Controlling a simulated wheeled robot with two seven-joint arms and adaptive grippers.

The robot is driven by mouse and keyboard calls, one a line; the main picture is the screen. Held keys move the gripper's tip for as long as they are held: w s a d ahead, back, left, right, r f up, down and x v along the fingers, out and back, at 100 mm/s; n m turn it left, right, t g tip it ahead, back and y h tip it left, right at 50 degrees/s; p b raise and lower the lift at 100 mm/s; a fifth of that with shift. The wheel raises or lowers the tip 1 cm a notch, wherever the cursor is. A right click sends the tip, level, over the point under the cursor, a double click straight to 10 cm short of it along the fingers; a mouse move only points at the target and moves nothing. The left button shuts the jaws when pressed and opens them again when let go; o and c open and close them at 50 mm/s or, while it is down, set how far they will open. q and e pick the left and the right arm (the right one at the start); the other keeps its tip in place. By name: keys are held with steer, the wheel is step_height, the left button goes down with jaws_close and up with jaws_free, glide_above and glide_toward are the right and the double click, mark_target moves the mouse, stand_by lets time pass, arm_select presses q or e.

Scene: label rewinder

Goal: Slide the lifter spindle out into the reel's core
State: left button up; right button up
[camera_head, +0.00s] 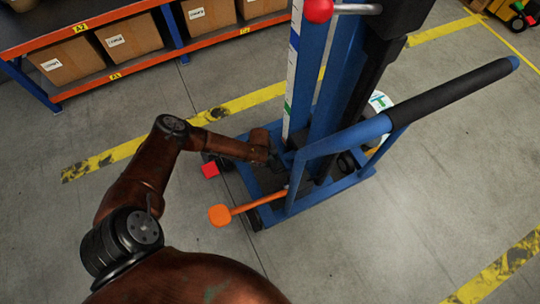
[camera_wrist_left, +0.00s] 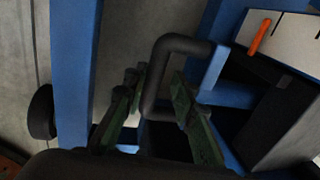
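The blue lifter (camera_head: 325,75) stands upright in the middle of the head view. My left gripper (camera_head: 274,158) is low at the lifter's left side, small and dark there. In the left wrist view its two green-grey fingers (camera_wrist_left: 157,84) are apart, with a bent black handle (camera_wrist_left: 152,96) between them. I cannot tell whether either finger touches the handle. A white round thing with coloured print (camera_head: 380,102), perhaps the reel, shows partly behind the lifter. Its core and the spindle cannot be made out. My right gripper is not in view.
The lifter's push handle (camera_head: 450,92) juts to the upper right. A red knob (camera_head: 318,10) is at the top. A shelf with boxes (camera_head: 70,60) stands upper left.

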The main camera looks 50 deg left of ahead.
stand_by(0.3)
arm_select(q)
steer(key=shift+r, duration=0.15)
steer(key=shift+a+r, duration=0.1)
steer(key=shift+r, duration=0.2)
step_height(320, 180, up, 11)
steer(key=s, duration=0.2)
steer(key=shift+a, duration=0.25)
steer(key=shift+s+f, duration=0.1)
